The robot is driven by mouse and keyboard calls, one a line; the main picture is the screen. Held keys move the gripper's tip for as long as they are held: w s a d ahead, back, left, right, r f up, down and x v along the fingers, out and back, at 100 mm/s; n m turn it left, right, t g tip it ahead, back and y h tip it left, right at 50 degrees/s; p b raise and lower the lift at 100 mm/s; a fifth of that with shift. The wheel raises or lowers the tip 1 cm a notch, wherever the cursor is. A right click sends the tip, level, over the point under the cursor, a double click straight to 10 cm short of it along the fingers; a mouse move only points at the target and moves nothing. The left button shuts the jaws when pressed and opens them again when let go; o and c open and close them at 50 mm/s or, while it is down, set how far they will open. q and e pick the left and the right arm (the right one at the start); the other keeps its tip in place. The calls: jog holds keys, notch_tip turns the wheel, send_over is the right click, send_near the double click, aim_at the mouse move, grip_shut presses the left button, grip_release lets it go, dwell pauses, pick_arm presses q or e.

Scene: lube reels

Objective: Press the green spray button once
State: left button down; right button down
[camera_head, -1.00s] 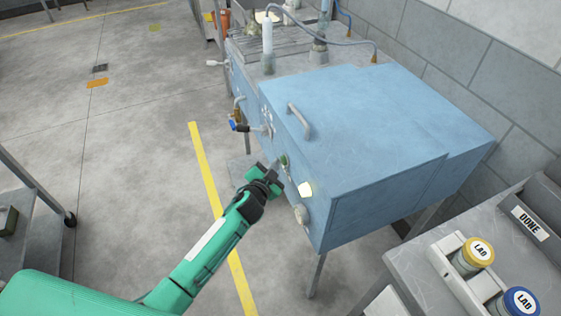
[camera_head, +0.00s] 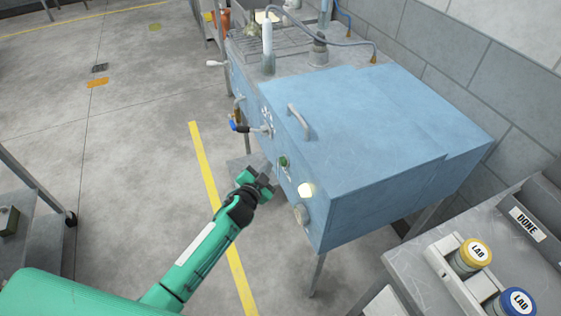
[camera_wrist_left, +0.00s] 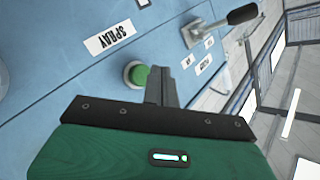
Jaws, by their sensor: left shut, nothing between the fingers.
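The green spray button (camera_head: 284,161) sits on the front face of the blue cabinet (camera_head: 380,120). In the left wrist view the green button (camera_wrist_left: 137,74) shows in a pale ring, below an upside-down SPRAY label (camera_wrist_left: 109,38). My left gripper (camera_head: 268,180) is shut and empty, in front of the cabinet face, a little short of the button and apart from it in the head view. In the left wrist view the shut fingers (camera_wrist_left: 161,84) stand just right of the button. My right gripper is not in view.
A lit lamp (camera_head: 306,190) and a round knob (camera_head: 301,214) are on the same face, near the button. A bench with LAB jars (camera_head: 472,255) is at the lower right. Open floor lies left.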

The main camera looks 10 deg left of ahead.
pick_arm(q)
jog(key=s+a, duration=0.2)
jog(key=a, duration=0.1)
jog(key=shift+s+a+p, duration=0.1)
jog(key=shift+a+p, duration=0.05)
jog(key=shift+p, duration=0.25)
dwell(0.5)
